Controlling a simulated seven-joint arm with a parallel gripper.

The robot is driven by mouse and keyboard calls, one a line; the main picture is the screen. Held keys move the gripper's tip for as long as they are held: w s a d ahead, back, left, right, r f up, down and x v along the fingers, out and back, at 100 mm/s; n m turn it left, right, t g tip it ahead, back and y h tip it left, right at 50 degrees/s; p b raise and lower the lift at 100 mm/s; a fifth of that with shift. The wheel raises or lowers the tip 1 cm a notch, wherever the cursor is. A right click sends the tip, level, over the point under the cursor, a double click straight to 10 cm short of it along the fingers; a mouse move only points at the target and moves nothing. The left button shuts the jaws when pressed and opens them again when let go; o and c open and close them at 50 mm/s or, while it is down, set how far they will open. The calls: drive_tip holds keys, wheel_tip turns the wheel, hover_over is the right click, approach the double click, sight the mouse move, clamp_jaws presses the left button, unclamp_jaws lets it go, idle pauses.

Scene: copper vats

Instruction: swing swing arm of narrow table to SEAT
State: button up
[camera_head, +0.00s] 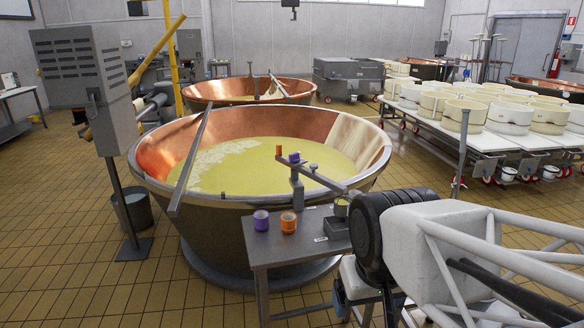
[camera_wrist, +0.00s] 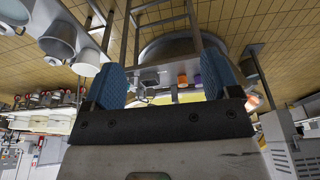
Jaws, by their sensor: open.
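The narrow table (camera_head: 262,252) is grey and stands in front of the big copper vat. A post (camera_head: 297,192) rises from it and carries the swing arm (camera_head: 322,179), a flat grey bar reaching to the right over the table, its end by a small cup-like piece (camera_head: 341,207). Small orange and purple pieces show at the post's top. A dark block (camera_head: 336,228) sits below the arm's end; small labels there are unreadable, so I cannot tell which marks SEAT.
A purple cup (camera_head: 261,220) and an orange cup (camera_head: 288,222) stand on the table. The copper vat (camera_head: 240,205) of yellow liquid is close behind. A grey control box (camera_head: 85,88) on a pole stands left. White moulds (camera_head: 510,116) fill tables at right. Floor at front left is clear.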

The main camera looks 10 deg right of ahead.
drive_tip(key=shift+c, duration=0.3)
drive_tip(key=shift+w+r, duration=0.15)
drive_tip(key=c, duration=0.5)
drive_tip(key=shift+w+r, duration=0.15)
drive_tip(key=shift+w, duration=0.15)
drive_tip(key=shift+c, duration=0.4)
drive_tip(key=w+r, duration=0.5)
drive_tip(key=w, duration=0.6)
drive_tip(key=w+r, duration=0.4)
drive_tip(key=w, duration=0.6)
drive_tip(key=m+t, duration=0.1)
drive_tip(key=t, duration=0.1)
hover_over(279, 145)
drive_tip(key=s, duration=0.2)
wheel_tip(279, 145, down, 13)
drive_tip(key=shift+a+r, duration=0.1)
drive_tip(key=shift+f, duration=0.2)
